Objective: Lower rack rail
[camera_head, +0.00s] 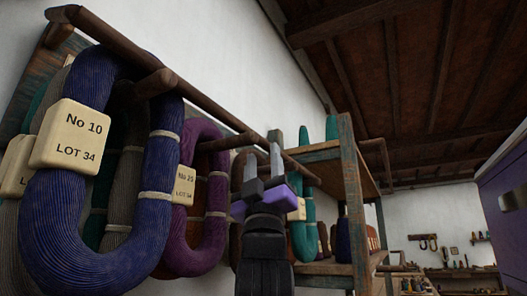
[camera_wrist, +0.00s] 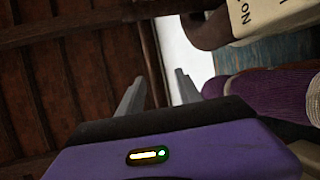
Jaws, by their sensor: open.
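The rack rail (camera_head: 205,98) is a long dark wooden bar in the head view. It slopes from the upper left down toward the middle right, in front of the hanging yarn skeins. My gripper (camera_head: 263,162) is upright with its fingers pointing up, near the rail's far right part. The fingers are apart, with nothing seen between them. I cannot tell whether they touch the rail. In the wrist view the open fingers (camera_wrist: 158,92) point toward a pale wall gap. A brown rounded piece (camera_wrist: 208,22) shows beyond them; I cannot tell whether it is the rail.
A blue skein (camera_head: 60,235) tagged No 10 and a purple skein (camera_head: 205,250) tagged No 25 hang at left. A worn wooden shelf frame (camera_head: 350,200) with teal skeins stands right of my gripper. A purple cabinet (camera_head: 500,195) is at far right. Open room lies between.

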